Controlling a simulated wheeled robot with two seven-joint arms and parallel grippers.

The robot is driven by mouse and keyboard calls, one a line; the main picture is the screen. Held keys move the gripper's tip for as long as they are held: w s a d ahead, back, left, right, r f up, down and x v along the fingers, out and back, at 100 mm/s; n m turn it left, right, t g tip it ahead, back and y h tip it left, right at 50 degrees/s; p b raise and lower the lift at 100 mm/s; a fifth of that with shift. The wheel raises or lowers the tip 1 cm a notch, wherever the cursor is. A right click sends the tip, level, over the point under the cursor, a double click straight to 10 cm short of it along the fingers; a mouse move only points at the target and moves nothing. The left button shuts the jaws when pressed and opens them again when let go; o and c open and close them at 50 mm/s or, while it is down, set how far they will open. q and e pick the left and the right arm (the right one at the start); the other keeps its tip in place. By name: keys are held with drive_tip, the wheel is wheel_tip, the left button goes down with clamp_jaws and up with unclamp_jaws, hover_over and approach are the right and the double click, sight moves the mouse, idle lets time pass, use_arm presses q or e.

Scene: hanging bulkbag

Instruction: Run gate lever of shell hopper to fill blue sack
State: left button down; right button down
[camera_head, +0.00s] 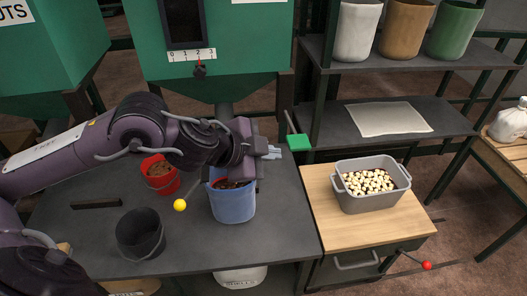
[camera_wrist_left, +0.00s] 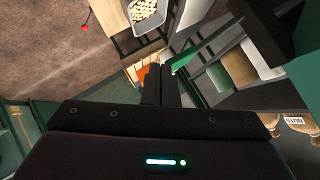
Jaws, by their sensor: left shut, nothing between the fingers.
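The blue sack (camera_head: 233,206) stands open on the dark table below the middle green hopper (camera_head: 240,45), with dark brown stuff inside. The hopper has a dark window and a 0-to-3 scale (camera_head: 192,55); its top label is cut off. A green grip on a thin rod (camera_head: 298,142), seemingly the gate lever, is at the table's right edge; a green piece also shows in the wrist view (camera_wrist_left: 186,59). My left gripper (camera_head: 276,153) is shut and empty, above and right of the sack and just left of the green grip, apparently apart from it. My right gripper is out of view.
A red bucket (camera_head: 160,178), a black bucket (camera_head: 140,234) and a yellow ball (camera_head: 180,205) are left of the sack. A grey bin of pale pieces (camera_head: 347,197) stands on the wooden cabinet at right. Shelves with pots (camera_head: 402,28) rise behind it.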

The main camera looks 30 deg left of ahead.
use_arm(q)
drive_tip(key=shift+b+v, duration=0.4)
drive_tip(key=shift+v, duration=0.85)
drive_tip(key=shift+d+r, duration=0.1)
drive_tip(key=shift+d, duration=0.1)
